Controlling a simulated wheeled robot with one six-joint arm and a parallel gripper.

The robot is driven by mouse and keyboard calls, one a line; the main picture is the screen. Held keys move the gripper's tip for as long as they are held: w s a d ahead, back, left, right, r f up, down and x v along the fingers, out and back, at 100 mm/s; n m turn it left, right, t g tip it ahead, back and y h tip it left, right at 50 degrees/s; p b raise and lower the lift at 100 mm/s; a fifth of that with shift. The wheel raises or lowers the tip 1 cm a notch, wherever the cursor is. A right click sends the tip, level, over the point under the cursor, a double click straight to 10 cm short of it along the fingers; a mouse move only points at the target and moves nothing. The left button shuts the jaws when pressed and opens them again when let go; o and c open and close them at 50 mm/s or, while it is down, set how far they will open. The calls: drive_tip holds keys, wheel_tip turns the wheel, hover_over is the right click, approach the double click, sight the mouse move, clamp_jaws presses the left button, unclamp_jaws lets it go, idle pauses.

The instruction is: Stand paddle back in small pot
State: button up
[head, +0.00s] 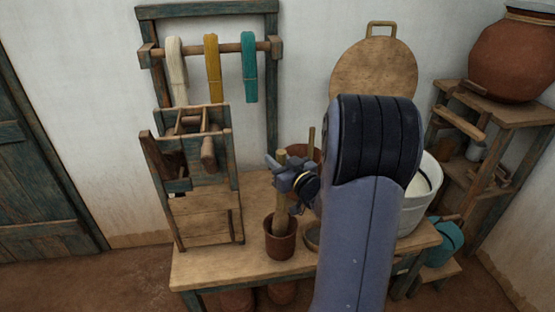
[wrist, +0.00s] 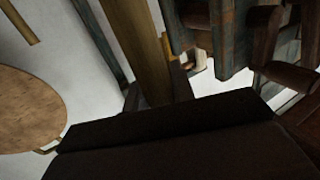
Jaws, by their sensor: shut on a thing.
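The paddle (head: 281,215) is a light wooden stick, nearly upright. Its lower end is inside the mouth of the small brown pot (head: 281,243) on the bench; the pot wall hides whether it touches the bottom. My gripper (head: 285,177) is shut on the upper part of the paddle, above the pot rim.
The wooden bench (head: 205,268) carries a slatted wooden frame (head: 205,210) left of the pot. A low bowl (head: 312,239) stands close at right, partly behind my arm. A larger pot with a stick (head: 311,138) is behind. A white bucket (head: 424,195) stands farther right.

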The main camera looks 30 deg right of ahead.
wheel_tip(320, 180, down, 5)
drive_tip(key=b, duration=0.4)
drive_tip(key=shift+f, duration=0.2)
drive_tip(key=o, duration=1.1)
drive_tip(key=shift+c, duration=0.2)
drive_tip(key=s+d, duration=0.1)
drive_tip(key=s, duration=0.9)
drive_tip(key=shift+s+d, duration=0.25)
drive_tip(key=shift+s, duration=0.15)
